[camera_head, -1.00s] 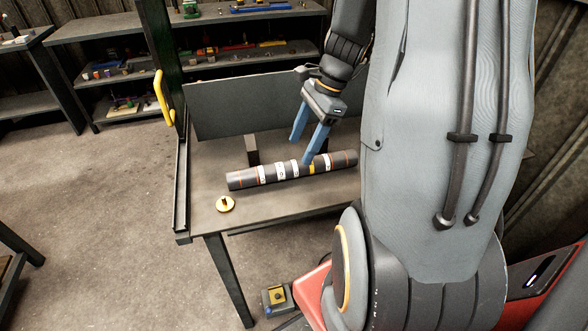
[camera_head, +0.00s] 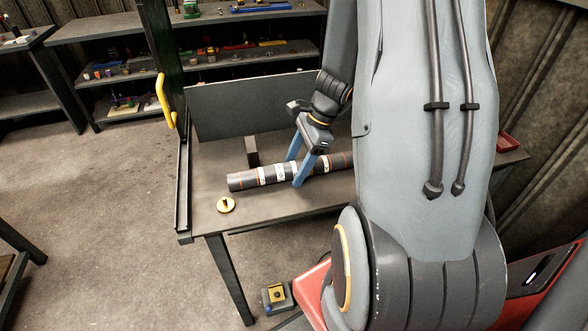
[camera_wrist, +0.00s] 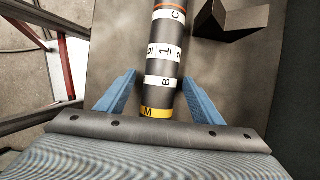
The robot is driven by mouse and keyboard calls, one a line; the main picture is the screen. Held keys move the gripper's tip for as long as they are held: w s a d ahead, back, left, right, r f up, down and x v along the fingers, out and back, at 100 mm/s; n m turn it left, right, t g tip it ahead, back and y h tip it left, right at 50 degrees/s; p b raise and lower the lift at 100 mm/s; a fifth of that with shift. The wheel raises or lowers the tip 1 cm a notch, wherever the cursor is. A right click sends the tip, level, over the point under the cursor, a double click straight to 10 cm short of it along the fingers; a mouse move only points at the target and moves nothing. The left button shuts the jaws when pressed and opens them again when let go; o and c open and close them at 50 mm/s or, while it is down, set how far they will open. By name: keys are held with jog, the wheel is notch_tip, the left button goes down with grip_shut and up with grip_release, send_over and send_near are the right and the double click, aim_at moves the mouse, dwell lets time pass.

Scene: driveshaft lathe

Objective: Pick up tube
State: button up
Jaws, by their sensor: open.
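The tube (camera_head: 246,182) is a dark grey cylinder with white, orange and yellow bands, lying on the workbench (camera_head: 208,216). In the wrist view the tube (camera_wrist: 164,68) runs up from the gripper, with lettered white bands and a yellow band closest to the palm. My gripper (camera_head: 294,172) has blue fingers, is open and stands over the tube. In the wrist view one finger is on each side of the tube, with gaps between finger and tube. The tube's right part is partly hidden by my arm.
A round brass piece (camera_head: 226,204) lies on the bench in front of the tube. A dark angled block (camera_wrist: 230,20) stands beside the tube. A grey panel (camera_head: 235,103) rises at the bench's back. A yellow handle (camera_head: 165,100) is on the left post.

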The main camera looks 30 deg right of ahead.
grip_shut()
jog(key=shift+r, duration=0.1)
dwell(0.3)
